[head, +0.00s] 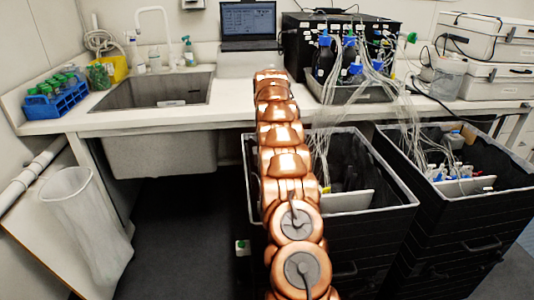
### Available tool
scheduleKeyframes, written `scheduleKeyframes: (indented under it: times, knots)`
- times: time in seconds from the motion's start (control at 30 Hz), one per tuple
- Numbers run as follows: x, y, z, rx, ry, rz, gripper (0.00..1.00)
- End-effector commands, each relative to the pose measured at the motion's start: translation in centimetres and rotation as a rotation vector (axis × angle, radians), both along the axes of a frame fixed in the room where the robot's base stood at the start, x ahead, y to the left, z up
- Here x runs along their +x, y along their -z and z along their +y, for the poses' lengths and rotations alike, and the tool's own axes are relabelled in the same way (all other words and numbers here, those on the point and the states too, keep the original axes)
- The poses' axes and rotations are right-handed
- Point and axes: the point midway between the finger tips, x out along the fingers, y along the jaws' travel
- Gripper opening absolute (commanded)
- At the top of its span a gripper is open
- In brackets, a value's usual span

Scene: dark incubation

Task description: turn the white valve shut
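My copper-coloured arm reaches from the bottom of the head view up the middle to the worktop's front area. My gripper cannot be made out; the arm's far end shows only rounded links. I cannot pick out a white valve for certain. Tangled clear tubes (408,125) with small white and blue fittings run from the black box unit into the open bins. A small white-and-green piece (242,247) shows low beside my arm, too small to identify. My arm hides part of the worktop and the nearer bin.
Two open black bins (395,165) (515,165) stand right of my arm. The worktop (235,118) holds a sink (150,92), blue rack (55,104), laptop (248,24), black unit (300,35) and white cases (485,38). A clear waste bag (90,225) is left; dark floor between is free.

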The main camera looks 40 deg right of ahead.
Motion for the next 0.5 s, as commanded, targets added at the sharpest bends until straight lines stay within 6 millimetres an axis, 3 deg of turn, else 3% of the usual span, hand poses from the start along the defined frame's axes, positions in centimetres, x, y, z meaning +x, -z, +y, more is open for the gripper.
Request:
scheduleKeyframes:
  times: [0.5]
  knots:
    - [-0.08, -0.33, 0.19, 0.003, 0.363, 0.000, 0.39]
